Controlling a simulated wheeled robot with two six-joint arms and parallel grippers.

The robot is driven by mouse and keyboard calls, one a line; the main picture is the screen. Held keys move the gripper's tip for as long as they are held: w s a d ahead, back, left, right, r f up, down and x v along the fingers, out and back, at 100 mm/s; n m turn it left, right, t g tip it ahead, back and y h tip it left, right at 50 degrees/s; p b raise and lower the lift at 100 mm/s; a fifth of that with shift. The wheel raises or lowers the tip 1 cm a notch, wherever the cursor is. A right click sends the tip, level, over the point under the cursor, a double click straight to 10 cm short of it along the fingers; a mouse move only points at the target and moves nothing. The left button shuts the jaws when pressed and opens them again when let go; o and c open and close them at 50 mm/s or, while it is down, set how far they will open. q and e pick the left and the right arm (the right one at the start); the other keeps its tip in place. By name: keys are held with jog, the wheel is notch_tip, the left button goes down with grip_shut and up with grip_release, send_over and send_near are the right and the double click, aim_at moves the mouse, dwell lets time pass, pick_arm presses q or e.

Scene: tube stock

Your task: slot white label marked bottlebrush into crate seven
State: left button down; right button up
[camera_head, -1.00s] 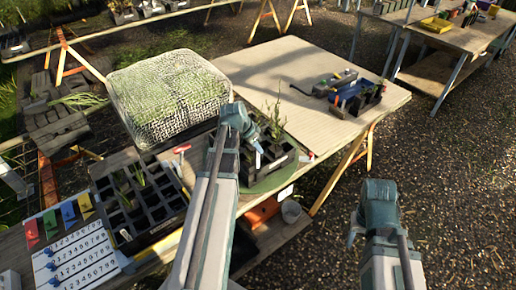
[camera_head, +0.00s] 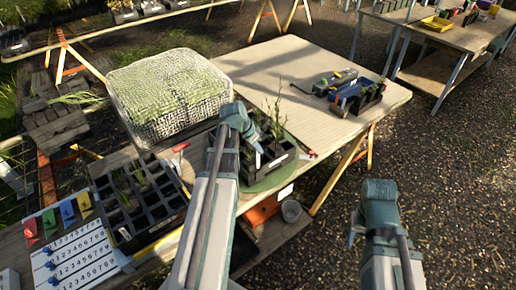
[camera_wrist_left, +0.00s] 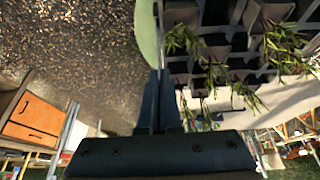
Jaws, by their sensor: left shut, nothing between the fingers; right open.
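My left gripper (camera_head: 257,144) is shut and empty, pointing down at the near left side of a black plant crate (camera_head: 281,165). The crate holds leafy seedlings (camera_head: 275,122) and stands on a green round base (camera_head: 262,186). In the left wrist view my closed left fingers (camera_wrist_left: 158,85) are beside the crate's dark cells (camera_wrist_left: 215,52) and leaves. A small pale piece on the crate's front (camera_head: 279,161) has no readable writing. I cannot make out a label marked bottlebrush or a crate number. My right gripper (camera_head: 351,238) is open over the gravel, away from the bench.
A large black cell tray (camera_head: 155,215) with some seedlings is left of my arm. Coloured cards (camera_head: 67,212) and a numbered white board (camera_head: 78,260) lie lower left. A mesh-covered block (camera_head: 170,90) stands behind. A blue tool carrier (camera_head: 350,92) is farther right; bare board (camera_head: 285,65) is free.

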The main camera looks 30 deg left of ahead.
pick_arm(q)
jog(key=shift+f+b, duration=2.55)
jog(key=shift+f, duration=0.1)
jog(key=shift+f, duration=0.25)
jog(key=c, duration=1)
grip_release()
jog(key=shift+c, duration=0.2)
jog(key=shift+r, duration=0.1)
jog(key=p+v, duration=1.2)
jog(key=v, duration=0.1)
jog(key=shift+s+r, duration=0.2)
jog(key=shift+r, duration=0.1)
jog(key=shift+a, duration=0.1)
